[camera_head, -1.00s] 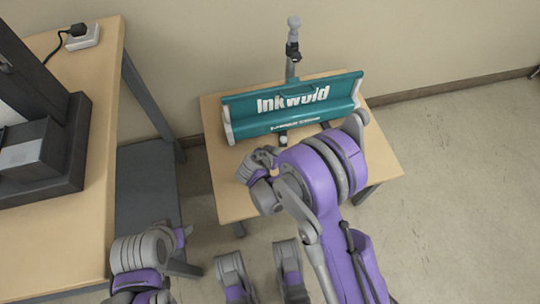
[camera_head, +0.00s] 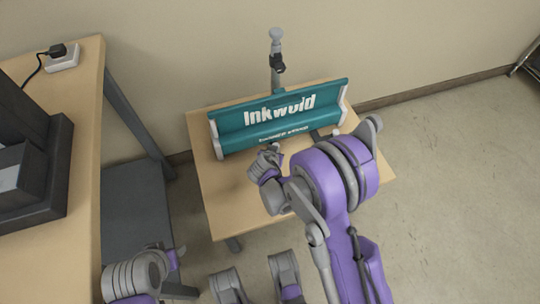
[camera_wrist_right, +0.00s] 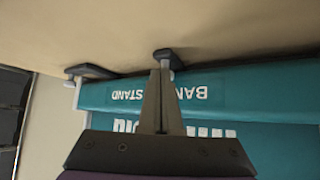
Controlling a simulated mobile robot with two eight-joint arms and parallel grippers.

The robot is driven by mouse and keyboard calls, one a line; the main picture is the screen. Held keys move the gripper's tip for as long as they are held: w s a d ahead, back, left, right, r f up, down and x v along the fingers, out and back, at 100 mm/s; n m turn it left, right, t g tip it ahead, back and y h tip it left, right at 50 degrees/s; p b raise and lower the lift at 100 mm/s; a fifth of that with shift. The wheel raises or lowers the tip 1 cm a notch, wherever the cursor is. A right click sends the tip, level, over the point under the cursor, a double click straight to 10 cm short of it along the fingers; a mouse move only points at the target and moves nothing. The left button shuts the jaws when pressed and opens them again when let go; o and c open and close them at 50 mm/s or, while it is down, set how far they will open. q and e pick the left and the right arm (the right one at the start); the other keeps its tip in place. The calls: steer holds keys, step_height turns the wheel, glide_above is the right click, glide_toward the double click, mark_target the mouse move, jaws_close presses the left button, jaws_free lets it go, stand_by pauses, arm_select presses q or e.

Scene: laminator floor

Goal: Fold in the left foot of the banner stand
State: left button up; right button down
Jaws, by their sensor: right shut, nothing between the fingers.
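The teal banner stand (camera_head: 278,116) lies along the small wooden table, its white lettering facing up. My right gripper (camera_head: 262,158) is at its front edge, left of the middle, and hides part of that edge in the head view. In the right wrist view my right gripper (camera_wrist_right: 160,73) is shut and empty. Its tips are at the left foot (camera_wrist_right: 176,54), a dark pad on a pale stem; I cannot tell if they touch. The other foot (camera_wrist_right: 90,71) juts from the case farther along. My left gripper (camera_head: 173,258) is low at the left, its jaws unclear.
The small table (camera_head: 222,190) has bare wood in front of the stand. A grey post (camera_head: 275,45) stands behind it against the wall. A larger table (camera_head: 82,150) with a black machine (camera_head: 40,160) and a white plug socket (camera_head: 62,56) is at the left.

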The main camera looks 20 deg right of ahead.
steer(key=shift+w+d, duration=0.2)
steer(key=p+v, duration=0.2)
steer(key=v, duration=0.9)
steer(key=shift+p, duration=0.35)
